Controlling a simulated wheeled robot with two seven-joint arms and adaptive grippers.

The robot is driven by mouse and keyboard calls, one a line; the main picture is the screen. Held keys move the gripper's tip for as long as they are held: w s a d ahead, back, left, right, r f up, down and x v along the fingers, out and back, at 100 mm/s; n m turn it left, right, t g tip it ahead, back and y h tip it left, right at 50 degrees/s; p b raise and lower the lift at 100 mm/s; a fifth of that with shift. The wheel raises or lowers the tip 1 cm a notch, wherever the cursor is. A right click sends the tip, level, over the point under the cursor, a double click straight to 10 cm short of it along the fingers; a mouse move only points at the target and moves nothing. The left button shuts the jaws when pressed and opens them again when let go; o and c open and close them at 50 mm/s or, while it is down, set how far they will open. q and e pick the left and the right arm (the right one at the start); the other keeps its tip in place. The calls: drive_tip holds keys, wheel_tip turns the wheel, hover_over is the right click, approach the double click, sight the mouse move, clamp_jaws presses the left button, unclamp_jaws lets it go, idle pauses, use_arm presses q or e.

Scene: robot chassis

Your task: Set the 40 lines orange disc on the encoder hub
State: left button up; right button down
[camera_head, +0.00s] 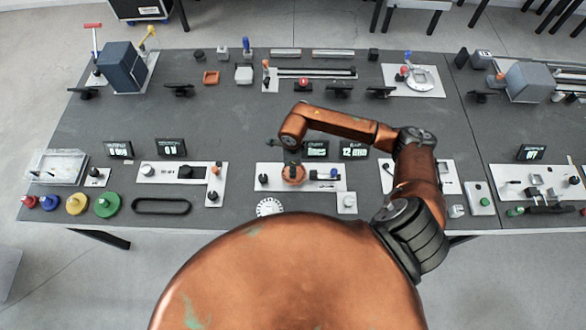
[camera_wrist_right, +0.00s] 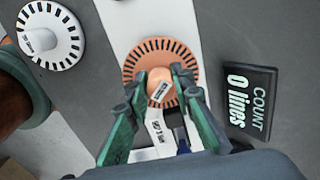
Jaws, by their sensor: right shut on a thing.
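The orange disc (camera_head: 293,176) is over the white plate (camera_head: 268,171) of the encoder station, near the middle of the table. In the right wrist view the slotted orange disc (camera_wrist_right: 133,66) has a raised centre knob with a small label. My right gripper (camera_wrist_right: 162,97) is shut on the disc's knob, with its green fingers on either side. It comes down from above in the head view (camera_head: 292,164). The encoder hub is hidden under the disc, and I cannot tell whether the disc rests on it. My left gripper is not in view.
A white slotted disc (camera_head: 270,207) lies near the front edge; it also shows in the right wrist view (camera_wrist_right: 50,36). A display (camera_wrist_right: 249,102) beside the station reads COUNT 0 lines. Another display (camera_head: 354,150) reads 12 mm. Coloured round pieces (camera_head: 107,205) stand at front left.

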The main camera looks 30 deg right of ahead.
drive_tip(key=shift+b, duration=0.3)
idle(0.9)
drive_tip(key=shift+f+b, duration=0.45)
drive_tip(key=shift+f, duration=0.1)
drive_tip(key=c, duration=2)
unclamp_jaws()
drive_tip(key=shift+o, duration=0.2)
drive_tip(key=shift+r+p, duration=3)
drive_tip(key=shift+r, duration=2.55)
drive_tip(key=shift+f, duration=0.1)
